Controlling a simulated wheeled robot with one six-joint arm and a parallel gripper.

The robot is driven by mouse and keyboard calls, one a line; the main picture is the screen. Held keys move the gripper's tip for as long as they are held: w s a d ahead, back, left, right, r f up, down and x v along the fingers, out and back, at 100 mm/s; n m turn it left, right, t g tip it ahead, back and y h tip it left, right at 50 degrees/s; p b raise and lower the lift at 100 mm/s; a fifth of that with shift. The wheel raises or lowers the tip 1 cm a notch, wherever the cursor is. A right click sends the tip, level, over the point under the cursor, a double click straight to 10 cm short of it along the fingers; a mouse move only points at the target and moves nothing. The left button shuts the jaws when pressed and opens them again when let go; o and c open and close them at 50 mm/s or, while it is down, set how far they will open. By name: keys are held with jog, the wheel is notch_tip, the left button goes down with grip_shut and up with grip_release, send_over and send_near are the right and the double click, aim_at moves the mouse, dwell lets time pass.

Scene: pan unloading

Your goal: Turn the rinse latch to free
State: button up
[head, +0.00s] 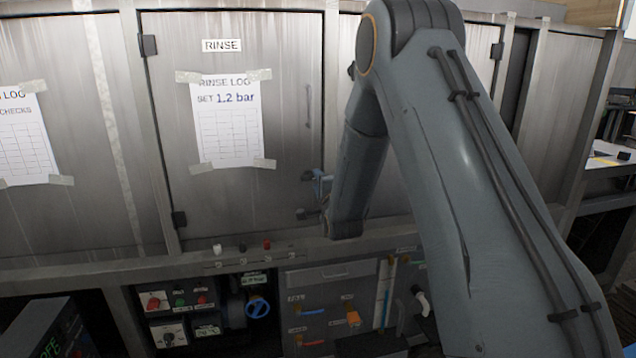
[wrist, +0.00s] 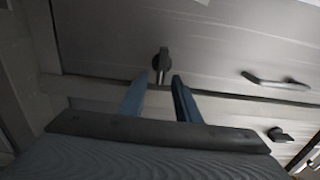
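The rinse door (head: 285,150) carries a RINSE label (head: 222,45) and looks closed. In the wrist view a small dark latch (wrist: 162,62) sits at the edge of the door (wrist: 215,50). Its lever runs up and down in that picture, across the door edge. My gripper (wrist: 160,77) is open, with one blue finger on each side of the latch's lower end. I cannot tell whether either finger touches it. In the head view my arm partly hides the gripper and latch area, too small there to read the latch's position.
A bar handle (head: 308,105) stands out from the door near the latch; it also shows in the wrist view (wrist: 275,80). A dark fitting (wrist: 280,135) sits on the neighbouring panel. Below is a ledge with small knobs (head: 267,244) and a control panel with a blue valve wheel (head: 257,308).

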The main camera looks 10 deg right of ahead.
jog(key=s, duration=0.6)
jog(key=shift+s+b, duration=0.35)
jog(key=shift+b, duration=0.1)
jog(key=s+a+f+n+g, duration=0.1)
jog(key=s+f+n+g, duration=0.35)
jog(key=s, duration=0.25)
jog(key=s+f+n+g, duration=0.4)
jog(key=s+n+g, duration=0.1)
jog(key=s, duration=0.2)
jog(key=s+f+n+g, duration=0.1)
jog(key=s+n+g, duration=0.7)
jog(key=s, duration=1.8)
jog(key=shift+s+a+f+n, duration=0.15)
jog(key=shift+s+a+n, duration=0.05)
jog(key=shift+a+n, duration=0.2)
jog(key=shift+g, duration=0.25)
